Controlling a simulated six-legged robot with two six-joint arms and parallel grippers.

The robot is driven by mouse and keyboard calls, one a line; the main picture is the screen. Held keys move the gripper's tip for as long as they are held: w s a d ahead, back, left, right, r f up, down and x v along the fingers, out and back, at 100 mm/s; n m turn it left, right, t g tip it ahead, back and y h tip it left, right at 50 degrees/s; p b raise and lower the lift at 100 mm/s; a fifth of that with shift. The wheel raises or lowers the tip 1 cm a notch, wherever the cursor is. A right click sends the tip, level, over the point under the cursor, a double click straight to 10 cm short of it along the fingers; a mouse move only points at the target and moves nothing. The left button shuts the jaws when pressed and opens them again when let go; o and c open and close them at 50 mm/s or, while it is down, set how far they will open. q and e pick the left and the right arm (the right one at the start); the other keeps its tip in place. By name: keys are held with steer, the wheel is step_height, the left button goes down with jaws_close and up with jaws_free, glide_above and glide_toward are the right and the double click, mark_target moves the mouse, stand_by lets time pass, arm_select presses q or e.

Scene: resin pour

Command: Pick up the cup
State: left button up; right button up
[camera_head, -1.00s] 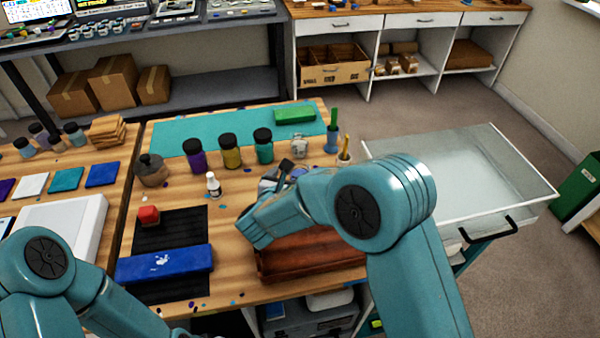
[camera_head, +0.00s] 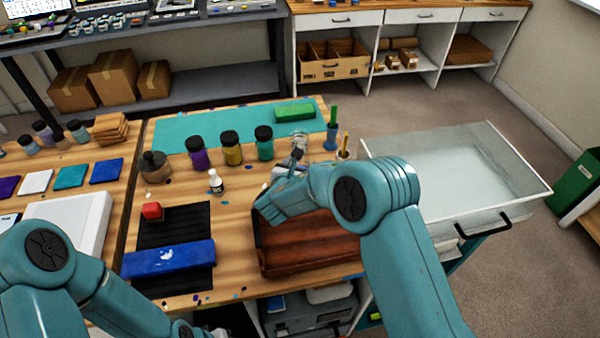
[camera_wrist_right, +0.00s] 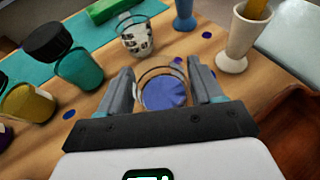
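A clear cup with blue-purple contents (camera_wrist_right: 165,92) stands between the two fingers of my right gripper (camera_wrist_right: 164,84) in the right wrist view. The fingers are spread on either side of it; a thin gap shows at the left, and contact at the right is hard to tell. In the head view my right gripper (camera_head: 292,163) is over the table behind the brown tray (camera_head: 300,245), and my arm mostly hides the cup. A second clear cup with dark specks (camera_wrist_right: 136,36) stands farther back. My left arm is at the lower left; its fingers are not clearly seen.
A pale cup with a wooden stick (camera_wrist_right: 237,45) stands right of the gripper. Dark-capped jars in purple (camera_head: 198,158), yellow (camera_head: 231,152) and teal (camera_head: 264,148) stand left. A blue block (camera_head: 168,260) lies front left.

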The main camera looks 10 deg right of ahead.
steer(key=shift+r, duration=0.15)
step_height(320, 180, up, 20)
steer(key=shift+a+f+b, duration=0.1)
steer(key=shift+b, duration=0.35)
